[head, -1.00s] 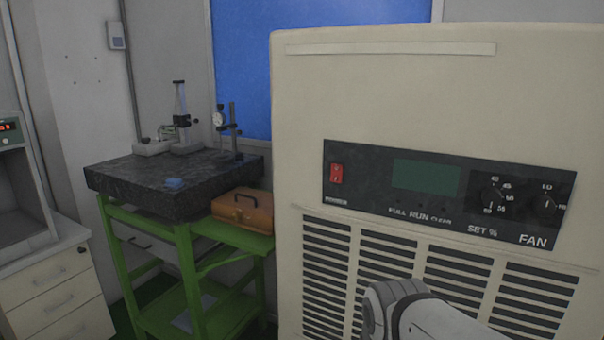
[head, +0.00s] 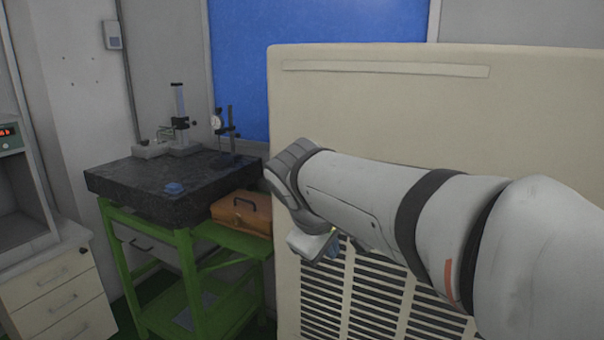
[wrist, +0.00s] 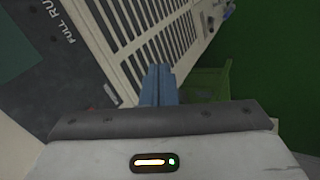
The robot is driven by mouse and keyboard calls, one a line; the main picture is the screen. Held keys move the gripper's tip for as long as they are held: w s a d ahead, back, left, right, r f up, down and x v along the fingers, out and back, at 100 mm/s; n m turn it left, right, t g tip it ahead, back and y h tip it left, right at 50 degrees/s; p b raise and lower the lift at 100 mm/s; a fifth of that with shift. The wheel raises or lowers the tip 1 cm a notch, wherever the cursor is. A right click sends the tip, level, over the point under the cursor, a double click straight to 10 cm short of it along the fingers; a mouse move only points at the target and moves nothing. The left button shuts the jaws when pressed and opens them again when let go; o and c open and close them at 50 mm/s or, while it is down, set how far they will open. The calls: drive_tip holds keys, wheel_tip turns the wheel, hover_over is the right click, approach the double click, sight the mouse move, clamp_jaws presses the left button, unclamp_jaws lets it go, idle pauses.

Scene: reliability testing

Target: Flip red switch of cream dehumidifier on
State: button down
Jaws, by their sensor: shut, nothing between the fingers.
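The cream dehumidifier (head: 390,110) fills the right half of the head view. My arm crosses in front of it and hides its control panel, so the red switch is not visible there. In the wrist view, part of the dark control panel (wrist: 55,75) with "FULL RU" lettering is at the left, and the cream vent grille (wrist: 150,38) runs beside it.
A green stand (head: 190,262) with a dark granite slab (head: 130,180) is left of the dehumidifier. An orange toolbox (head: 243,212) sits on the stand close to the dehumidifier's left side. A drawer cabinet (head: 60,290) is at the far left.

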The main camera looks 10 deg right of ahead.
drive_tip(key=w+a+r+n+t+h, duration=0.1)
drive_tip(key=w+a+r, duration=0.1)
drive_tip(key=r, duration=0.4)
drive_tip(key=w+a+r+n+t+p, duration=0.1)
drive_tip(key=w+a+r, duration=0.1)
drive_tip(key=r, duration=0.3)
drive_tip(key=shift+w+r+n+h, duration=0.35)
drive_tip(key=shift+w+n+h, duration=0.05)
drive_tip(key=shift+w, duration=0.35)
drive_tip(key=shift+f, duration=0.1)
drive_tip(key=w+r+p+x, duration=0.1)
drive_tip(key=r+p+x, duration=0.1)
drive_tip(key=x, duration=1.1)
drive_tip(key=shift+w+d+p, duration=0.4)
drive_tip(key=shift+w+p, duration=0.05)
drive_tip(key=shift+p, duration=0.3)
drive_tip(key=shift+f, duration=0.15)
drive_tip(key=shift+t+b, duration=0.3)
drive_tip(key=shift+w, duration=0.1)
